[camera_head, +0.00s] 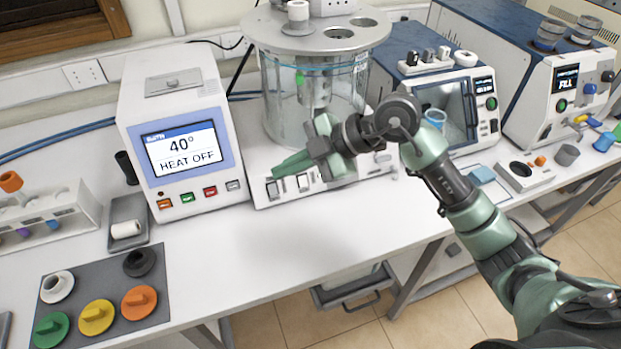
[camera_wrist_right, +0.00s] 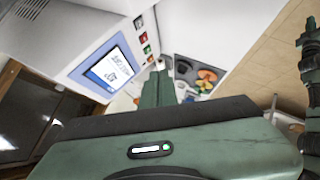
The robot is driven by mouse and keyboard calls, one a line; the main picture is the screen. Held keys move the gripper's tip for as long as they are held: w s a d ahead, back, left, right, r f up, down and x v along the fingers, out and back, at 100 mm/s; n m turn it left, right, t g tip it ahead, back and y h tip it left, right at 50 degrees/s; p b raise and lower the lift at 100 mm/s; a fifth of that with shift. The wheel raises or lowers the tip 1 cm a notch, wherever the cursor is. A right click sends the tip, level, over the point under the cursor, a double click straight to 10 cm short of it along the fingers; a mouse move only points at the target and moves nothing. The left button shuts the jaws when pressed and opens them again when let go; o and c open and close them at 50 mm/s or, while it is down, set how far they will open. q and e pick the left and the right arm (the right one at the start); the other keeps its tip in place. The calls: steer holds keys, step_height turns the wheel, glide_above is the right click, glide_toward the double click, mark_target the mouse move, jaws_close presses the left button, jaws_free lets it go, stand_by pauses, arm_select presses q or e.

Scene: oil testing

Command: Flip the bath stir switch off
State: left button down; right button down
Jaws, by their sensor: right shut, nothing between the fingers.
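The bath is a clear glass vessel (camera_head: 282,105) with a metal lid, standing on a white base (camera_head: 262,200). The front of the base carries small rocker switches; one (camera_head: 272,189) and another (camera_head: 303,182) show just below my right gripper. Their labels are too small to read, so I cannot tell which is the stir switch or how it is set. My right gripper (camera_head: 276,172) is shut and empty, its fingers pointing left across the base front and hiding part of it. In the right wrist view its shut fingers (camera_wrist_right: 158,90) show from behind.
The bath controller (camera_head: 180,130) left of the base reads 40° and HEAT OFF. A grey mat (camera_head: 75,288) with coloured stoppers lies front left. Blue-topped instruments (camera_head: 440,65) stand at the right. The table front below the bath is clear (camera_head: 270,250).

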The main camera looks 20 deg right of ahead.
steer(key=w+d+f+m+h, duration=0.1)
steer(key=d+h, duration=0.4)
steer(key=d, duration=0.6)
steer(key=shift+w+f+m+g+h, duration=0.35)
steer(key=shift+f+m, duration=0.4)
steer(key=shift+m, duration=0.45)
steer(key=shift+s, duration=0.1)
steer(key=p, duration=0.3)
glide_toward(304, 187)
step_height(304, 187, down, 2)
steer(key=s+a, duration=0.2)
steer(key=w+f+p, duration=0.1)
steer(key=w+f, duration=0.1)
steer(key=w, duration=0.1)
steer(key=shift+f, duration=0.15)
steer(key=shift+w+f, duration=0.4)
